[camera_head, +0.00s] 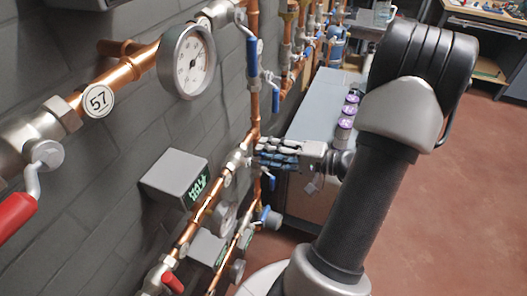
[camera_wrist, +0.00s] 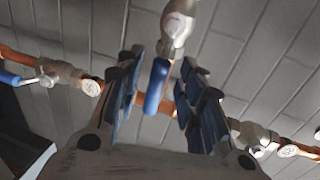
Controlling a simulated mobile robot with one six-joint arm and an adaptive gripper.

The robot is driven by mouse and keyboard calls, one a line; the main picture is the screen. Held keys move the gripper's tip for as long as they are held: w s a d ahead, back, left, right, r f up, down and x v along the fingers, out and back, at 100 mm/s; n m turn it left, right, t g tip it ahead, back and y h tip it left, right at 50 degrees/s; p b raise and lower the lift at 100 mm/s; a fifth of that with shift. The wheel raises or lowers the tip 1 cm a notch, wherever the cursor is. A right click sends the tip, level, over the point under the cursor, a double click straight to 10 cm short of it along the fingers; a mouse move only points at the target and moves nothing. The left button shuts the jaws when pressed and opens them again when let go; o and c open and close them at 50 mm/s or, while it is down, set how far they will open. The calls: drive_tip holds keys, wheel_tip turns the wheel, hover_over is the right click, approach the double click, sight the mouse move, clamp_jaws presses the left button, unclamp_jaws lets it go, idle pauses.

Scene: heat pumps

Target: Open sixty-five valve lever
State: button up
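My gripper (camera_head: 264,154) is at the wall pipes, beside a vertical copper pipe. In the wrist view my gripper (camera_wrist: 165,70) is open, with one finger on each side of a blue valve lever (camera_wrist: 156,88). The lever hangs from a metal valve body (camera_wrist: 178,22), and gaps show between it and both fingers. In the head view my gripper hides this spot. I cannot read a sixty-five tag in either view, so I cannot tell whether this lever is that one.
Another blue lever (camera_wrist: 9,78) is at the left of the wrist view. The head view shows a gauge (camera_head: 187,61), a 57 tag (camera_head: 99,100), a red lever (camera_head: 14,216), a grey display box (camera_head: 176,178) and an upper blue lever (camera_head: 252,58). Open floor (camera_head: 450,190) lies right.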

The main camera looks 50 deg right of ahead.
drive_tip(key=v, duration=1)
